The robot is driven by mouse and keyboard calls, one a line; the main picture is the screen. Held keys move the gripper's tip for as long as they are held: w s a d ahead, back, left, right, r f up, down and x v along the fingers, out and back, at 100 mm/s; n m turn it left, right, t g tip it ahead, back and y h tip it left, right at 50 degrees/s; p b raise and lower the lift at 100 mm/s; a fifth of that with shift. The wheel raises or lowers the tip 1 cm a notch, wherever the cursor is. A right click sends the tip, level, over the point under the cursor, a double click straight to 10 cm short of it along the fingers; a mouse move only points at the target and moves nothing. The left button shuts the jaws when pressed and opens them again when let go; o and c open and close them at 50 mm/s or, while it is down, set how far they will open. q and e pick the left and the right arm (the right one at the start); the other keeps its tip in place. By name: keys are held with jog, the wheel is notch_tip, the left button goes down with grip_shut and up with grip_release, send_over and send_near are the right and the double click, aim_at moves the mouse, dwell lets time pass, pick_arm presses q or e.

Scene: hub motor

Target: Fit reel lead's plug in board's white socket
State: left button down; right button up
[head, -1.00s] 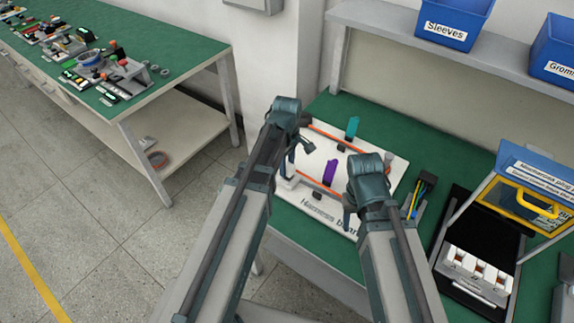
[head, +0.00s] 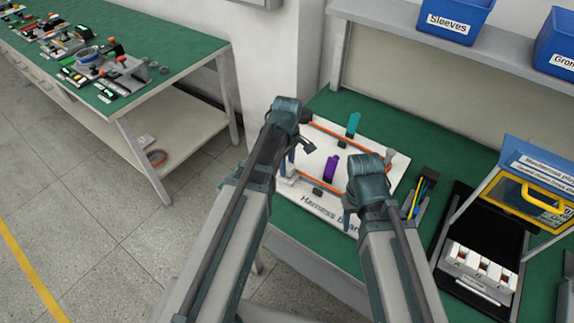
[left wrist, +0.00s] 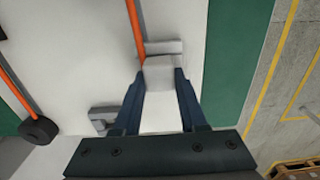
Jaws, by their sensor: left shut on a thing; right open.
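The white harness board (head: 372,205) lies on the green bench, with an orange lead (head: 318,182) along its near side and another orange lead (head: 335,134) along its far side. My left gripper (head: 291,172) is over the board's left end. In the left wrist view my left gripper (left wrist: 160,108) is shut on a white plug (left wrist: 158,74), where an orange lead (left wrist: 134,22) ends. Light grey blocks (left wrist: 164,47) (left wrist: 103,112) sit close by; I cannot tell which is the socket. My right gripper (head: 349,216) is open near the board's right front, its fingers mostly hidden.
Purple (head: 331,168) and teal (head: 353,123) upright pieces stand on the board. A dark holder with coloured wires (head: 424,187) and a black tray with white modules (head: 478,268) are to the right. A blue Sleeves bin (head: 447,22) is on the shelf.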

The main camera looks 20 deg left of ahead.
pick_arm(q)
jog(key=shift+f, duration=0.2)
pick_arm(e)
jog(key=shift+f, duration=0.15)
pick_arm(q)
jog(key=shift+c, duration=1.9)
grip_release()
jog(key=shift+r, duration=0.15)
notch_tip(320, 180, up, 14)
jog(key=p, duration=1.3)
jog(key=shift+p, duration=0.35)
pick_arm(e)
notch_tip(320, 180, up, 14)
pick_arm(q)
jog(key=shift+f, duration=0.25)
pick_arm(e)
jog(key=shift+f, duration=0.1)
